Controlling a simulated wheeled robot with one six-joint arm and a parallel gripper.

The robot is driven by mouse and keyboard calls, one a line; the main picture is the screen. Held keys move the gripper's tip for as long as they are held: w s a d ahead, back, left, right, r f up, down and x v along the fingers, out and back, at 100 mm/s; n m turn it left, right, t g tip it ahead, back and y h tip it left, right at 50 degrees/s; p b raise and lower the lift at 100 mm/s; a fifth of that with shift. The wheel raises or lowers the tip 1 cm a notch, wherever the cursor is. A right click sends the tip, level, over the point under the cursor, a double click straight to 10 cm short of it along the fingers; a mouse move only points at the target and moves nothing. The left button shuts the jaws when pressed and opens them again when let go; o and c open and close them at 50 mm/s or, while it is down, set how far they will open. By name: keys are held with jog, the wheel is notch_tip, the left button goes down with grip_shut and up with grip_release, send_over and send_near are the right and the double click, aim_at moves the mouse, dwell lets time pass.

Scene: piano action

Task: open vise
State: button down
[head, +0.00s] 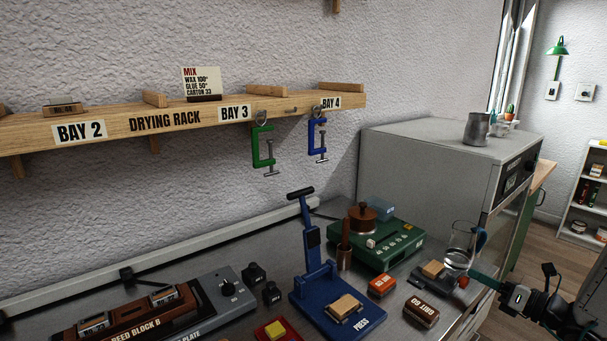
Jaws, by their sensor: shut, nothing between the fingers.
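A small low dark-grey fixture (418,279) sits near the front edge of the bench, right of the blue press; it looks like the vise. A tan wooden block (433,269) sits in it, and a red knob (463,282) shows at its right end. I cannot tell how tightly its jaws hold the block. My gripper (473,272) comes in from the right, with its teal fingers shut and empty. Its tips are close to the red knob, just below the glass jug; I cannot tell whether they touch anything.
A glass jug (461,243) with a blue handle stands close behind my fingers. A large grey oven (430,150) stands behind.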

jog(key=shift+s+a+f, duration=0.1)
jog(key=shift+f, duration=0.1)
dwell(0.4)
jog(key=shift+s+a, duration=0.1)
jog(key=shift+a, duration=0.05)
jog(key=shift+r, duration=0.15)
jog(key=shift+d+r, duration=0.2)
jog(key=shift+r, duration=0.05)
jog(key=shift+d, duration=0.1)
jog(key=v, duration=0.5)
jog(key=shift+s+d, duration=0.2)
